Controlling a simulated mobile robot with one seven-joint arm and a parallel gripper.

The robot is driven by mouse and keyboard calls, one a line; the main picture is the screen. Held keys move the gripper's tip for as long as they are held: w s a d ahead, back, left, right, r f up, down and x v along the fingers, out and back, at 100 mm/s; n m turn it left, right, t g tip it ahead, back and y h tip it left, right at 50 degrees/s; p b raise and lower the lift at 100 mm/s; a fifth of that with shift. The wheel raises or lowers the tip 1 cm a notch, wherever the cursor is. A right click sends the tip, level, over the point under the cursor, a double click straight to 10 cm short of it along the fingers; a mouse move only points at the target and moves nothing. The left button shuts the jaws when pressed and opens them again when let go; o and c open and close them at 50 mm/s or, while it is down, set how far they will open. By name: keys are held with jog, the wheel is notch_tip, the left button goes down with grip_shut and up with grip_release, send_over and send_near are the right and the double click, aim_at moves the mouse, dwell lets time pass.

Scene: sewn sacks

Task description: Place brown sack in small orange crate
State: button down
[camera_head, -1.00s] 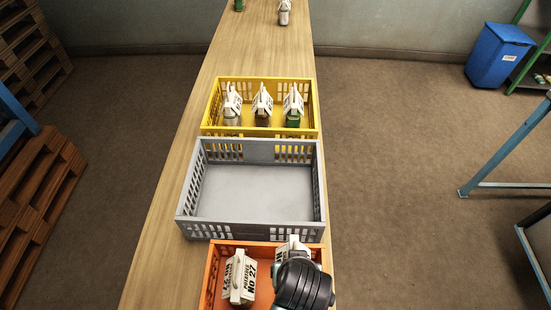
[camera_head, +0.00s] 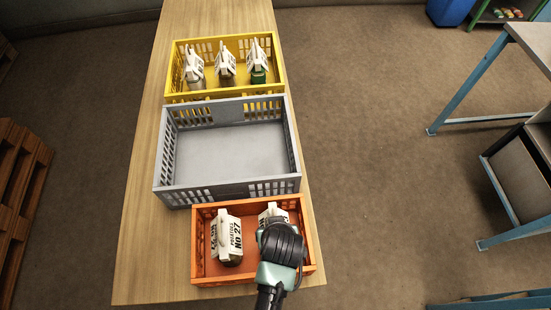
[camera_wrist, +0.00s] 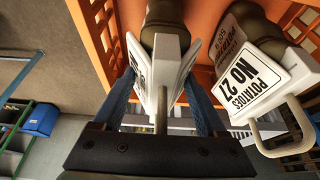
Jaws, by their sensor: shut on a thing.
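The small orange crate (camera_head: 207,281) stands at the near end of the wooden table. A brown sack with a white "No 27" label and handle stands inside it on the right. It is mostly hidden by my gripper (camera_head: 275,222) in the head view, and only its white top (camera_head: 268,211) shows there. In the wrist view, my fingers are shut on the white top of this brown sack (camera_wrist: 163,14). A second brownish sack (camera_head: 228,244) stands beside it on the left in the crate, free of my gripper; its label reads "Potatoes No 27" in the wrist view (camera_wrist: 250,72).
A larger empty grey crate (camera_head: 160,150) stands just behind the orange one. Behind that, a yellow crate (camera_head: 280,75) holds three labelled sacks, one of them green. Bare table (camera_head: 140,240) shows left of the crates. A blue-legged bench (camera_head: 470,90) stands at the right.

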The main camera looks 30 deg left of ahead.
grip_release()
jog(key=v, duration=1.2)
jog(key=shift+r, duration=0.1)
jog(key=w+d+r+m+t, duration=0.1)
jog(key=w+r+t, duration=0.4)
jog(key=r, duration=0.5)
jog(key=w+d+r+m+t, duration=0.1)
jog(key=w+r+t, duration=0.2)
jog(key=w+r, duration=0.5)
jog(key=w+d+r+m+t, duration=0.1)
jog(key=w+r+t, duration=0.2)
jog(key=w+r, duration=0.55)
jog(key=s+d+r+m+t+h, duration=0.1)
jog(key=s+r+t, duration=0.3)
jog(key=r, duration=0.8)
jog(key=s+d+r+m+t, duration=0.1)
jog(key=s+r+t, duration=0.3)
jog(key=r, duration=0.8)
jog(key=s+d+r+m+t+h, duration=0.1)
jog(key=s+d+r+t, duration=0.2)
jog(key=r, duration=0.9)
jog(key=shift+s+d+m+t+h, duration=0.35)
jog(key=shift+s+t, duration=0.25)
jog(key=shift+t, duration=0.2)
